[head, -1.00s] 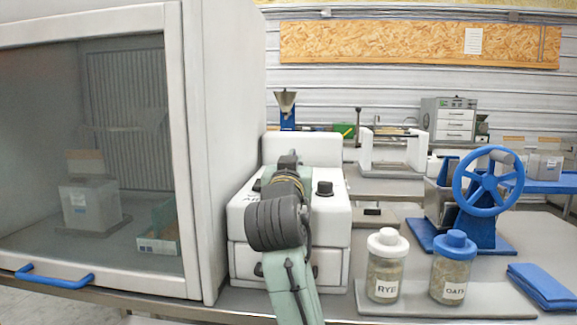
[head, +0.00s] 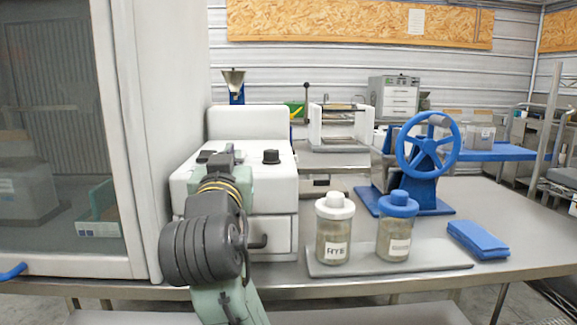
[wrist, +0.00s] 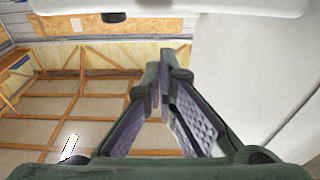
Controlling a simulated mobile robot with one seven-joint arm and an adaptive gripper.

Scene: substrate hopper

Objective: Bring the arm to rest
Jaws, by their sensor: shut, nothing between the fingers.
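My arm rises from the bottom of the head view, in front of the white machine (head: 268,190) with a black knob and a drawer.
A glass-fronted cabinet (head: 145,150) stands close on the left. Two jars, a white-lidded one (head: 334,235) and a blue-lidded one (head: 395,232), stand on a grey tray (head: 435,259). A blue handwheel (head: 428,145) and folded blue cloth (head: 478,240) are right.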

